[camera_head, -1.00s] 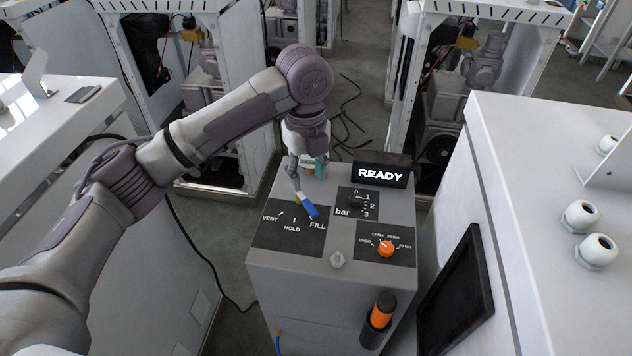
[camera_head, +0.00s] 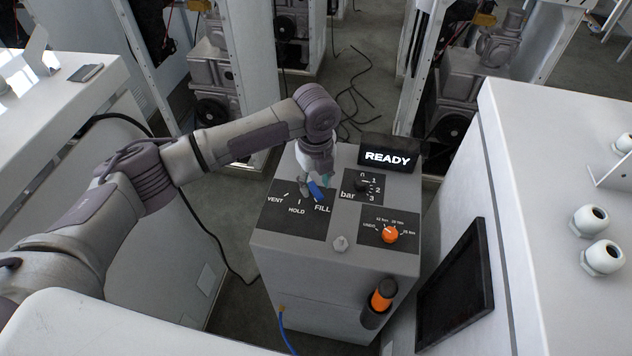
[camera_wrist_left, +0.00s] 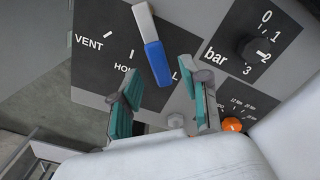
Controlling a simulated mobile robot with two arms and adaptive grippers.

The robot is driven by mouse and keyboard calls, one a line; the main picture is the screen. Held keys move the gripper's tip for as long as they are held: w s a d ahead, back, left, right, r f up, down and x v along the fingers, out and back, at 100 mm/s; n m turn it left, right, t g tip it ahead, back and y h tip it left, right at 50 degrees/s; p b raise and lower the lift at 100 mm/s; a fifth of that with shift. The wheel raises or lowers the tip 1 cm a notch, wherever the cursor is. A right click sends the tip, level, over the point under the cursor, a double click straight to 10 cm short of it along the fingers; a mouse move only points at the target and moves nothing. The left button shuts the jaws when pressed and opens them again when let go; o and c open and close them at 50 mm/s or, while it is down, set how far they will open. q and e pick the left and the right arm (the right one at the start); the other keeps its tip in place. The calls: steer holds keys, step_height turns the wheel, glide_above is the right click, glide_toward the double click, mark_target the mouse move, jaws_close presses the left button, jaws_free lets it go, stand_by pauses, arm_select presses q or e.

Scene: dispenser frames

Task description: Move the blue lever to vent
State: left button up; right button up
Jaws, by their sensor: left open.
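The blue lever (camera_head: 316,190) is on the dark VENT/HOLD/FILL plate (camera_head: 270,222) on top of the grey dispenser. Its blue end points at FILL. In the left wrist view the lever (camera_wrist_left: 158,62) has a pale upper part and a blue grip that covers part of the FILL label. My left gripper (camera_head: 316,178) is above the lever's rear part and hides some of it. In the left wrist view my left gripper (camera_wrist_left: 163,98) is open, its teal-padded fingers on either side of the lever's blue end in the picture. I cannot tell the height gap. My right gripper is not in view.
Beside the plate are the black bar knob (camera_head: 362,186), the orange knob (camera_head: 390,235) and a small pale knob (camera_head: 340,243). The READY display (camera_head: 388,158) stands at the back. A white cabinet (camera_head: 520,200) is close on the right.

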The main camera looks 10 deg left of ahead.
arm_select(q)
steer(key=shift+f, duration=0.6)
jaws_close()
